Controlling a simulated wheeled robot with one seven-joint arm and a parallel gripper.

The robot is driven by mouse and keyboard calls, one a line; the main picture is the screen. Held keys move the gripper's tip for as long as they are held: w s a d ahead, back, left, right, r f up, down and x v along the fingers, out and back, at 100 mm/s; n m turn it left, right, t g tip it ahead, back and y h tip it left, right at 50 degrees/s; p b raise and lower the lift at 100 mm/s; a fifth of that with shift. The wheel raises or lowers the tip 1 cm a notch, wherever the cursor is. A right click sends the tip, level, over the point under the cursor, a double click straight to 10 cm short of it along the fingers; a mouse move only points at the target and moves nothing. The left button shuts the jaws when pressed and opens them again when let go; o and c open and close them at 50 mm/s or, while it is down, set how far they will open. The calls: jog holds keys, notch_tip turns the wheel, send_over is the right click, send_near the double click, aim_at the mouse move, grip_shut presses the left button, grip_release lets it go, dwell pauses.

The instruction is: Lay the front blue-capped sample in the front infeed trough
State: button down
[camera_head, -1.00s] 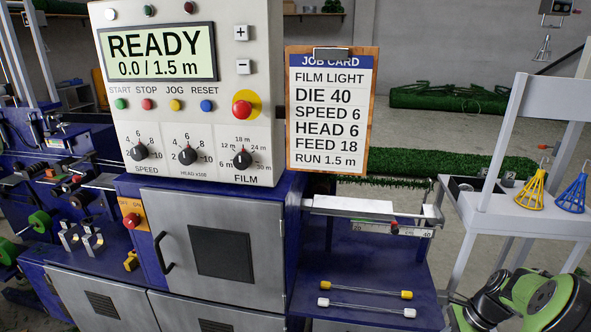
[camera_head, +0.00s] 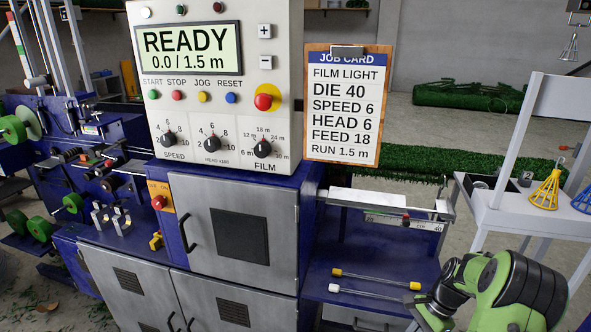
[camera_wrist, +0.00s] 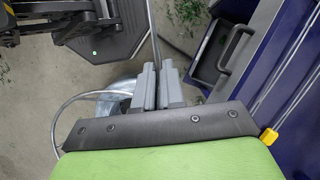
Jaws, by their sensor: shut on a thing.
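My gripper (camera_wrist: 157,75) is in the wrist view with its two grey fingers close together. They are shut on a thin dark rod (camera_wrist: 153,32), which runs up out of the frame. No blue cap shows on it, so I cannot tell from its look that it is the blue-capped sample. In the head view my arm enters at lower right and its fingers are out of frame. Two samples lie on the blue shelf (camera_head: 362,257): a yellow-capped one (camera_head: 376,279) and, in front, a white-capped one (camera_head: 365,293). I cannot clearly make out the infeed troughs.
The control cabinet (camera_head: 232,222) stands left of the shelf, and a job card (camera_head: 343,105) hangs above. A white bar (camera_head: 382,201) with a scale lies behind the shelf. A white stand (camera_head: 500,210) with a yellow cone (camera_head: 545,190) is at right. Machinery with green reels (camera_head: 43,225) stands left.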

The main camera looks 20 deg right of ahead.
jog(key=w+a+f+n+g+h+p, duration=0.1)
jog(key=w+a+n+g+h, duration=0.1)
jog(key=a+n, duration=0.7)
jog(key=w+a+f+n+g+h+p, duration=0.1)
jog(key=w+a+n, duration=0.4)
jog(key=a, duration=1.1)
jog(key=f+n+g+h, duration=0.1)
jog(key=n, duration=0.2)
jog(key=shift+w+a+f+n+g, duration=0.2)
jog(key=shift+a+f+n+g, duration=0.1)
jog(key=shift+n, duration=0.1)
jog(key=shift+r, duration=0.1)
